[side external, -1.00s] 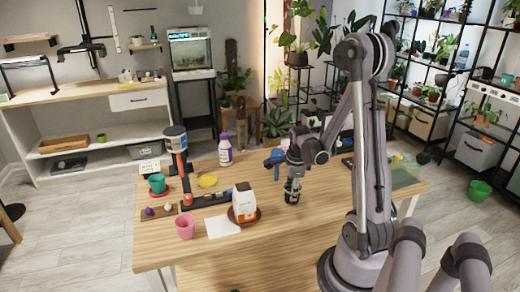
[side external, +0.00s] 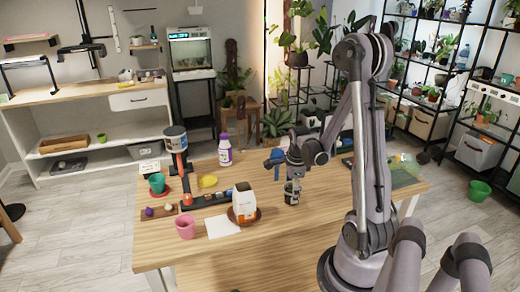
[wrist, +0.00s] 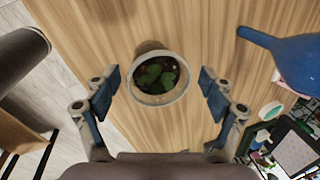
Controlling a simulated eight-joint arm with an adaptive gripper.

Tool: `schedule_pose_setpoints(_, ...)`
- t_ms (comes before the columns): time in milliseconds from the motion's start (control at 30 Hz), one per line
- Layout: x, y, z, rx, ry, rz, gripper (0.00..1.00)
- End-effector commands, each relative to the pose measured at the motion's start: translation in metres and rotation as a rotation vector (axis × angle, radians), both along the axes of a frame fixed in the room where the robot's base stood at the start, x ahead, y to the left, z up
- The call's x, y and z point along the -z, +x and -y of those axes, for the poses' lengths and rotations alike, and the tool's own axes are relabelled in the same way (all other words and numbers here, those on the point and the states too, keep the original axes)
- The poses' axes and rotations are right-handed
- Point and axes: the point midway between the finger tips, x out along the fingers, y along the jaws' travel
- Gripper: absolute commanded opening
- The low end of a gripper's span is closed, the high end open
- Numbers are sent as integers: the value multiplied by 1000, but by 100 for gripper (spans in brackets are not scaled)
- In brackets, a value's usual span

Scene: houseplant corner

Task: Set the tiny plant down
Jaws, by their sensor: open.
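The tiny plant (wrist: 158,77) shows in the wrist view as a few green leaves on dark soil in a small pale round pot. In the side view its pot (side external: 291,197) stands on the wooden table, below my gripper (side external: 292,176). In the wrist view my gripper (wrist: 160,92) is open, its two blue-padded fingers apart on the left and right of the pot. Clear gaps show between the fingers and the pot's rim.
A blue watering can (wrist: 296,60) lies to the right in the wrist view. In the side view a white and orange carton (side external: 244,202), a pink pot (side external: 185,227) and a white sheet (side external: 222,226) are to the left. The table's front is bare.

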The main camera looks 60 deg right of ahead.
Motion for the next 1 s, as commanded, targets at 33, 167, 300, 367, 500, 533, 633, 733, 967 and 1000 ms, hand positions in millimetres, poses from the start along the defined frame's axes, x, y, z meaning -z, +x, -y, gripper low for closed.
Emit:
schedule_pose_setpoints(33, -3, -1, -1, 0, 0, 0, 83)
schedule_pose_setpoints(167, -15, -2, -3, 0, 0, 0, 83)
schedule_pose_setpoints(300, -31, -4, -6, 0, 0, 0, 83)
schedule_pose_setpoints(367, -39, -4, -7, 0, 0, 0, 83)
schedule_pose_setpoints(500, -56, -6, -11, 0, 0, 0, 83)
schedule_pose_setpoints(533, -59, -7, -12, 0, 0, 0, 83)
schedule_pose_setpoints(633, -72, -8, -14, 0, 0, 0, 83)
schedule_pose_setpoints(733, -85, -9, -16, 0, 0, 0, 83)
schedule_pose_setpoints(967, -108, -11, -20, -1, 0, 0, 83)
schedule_pose_setpoints(1000, -110, -12, -20, -1, 0, 0, 83)
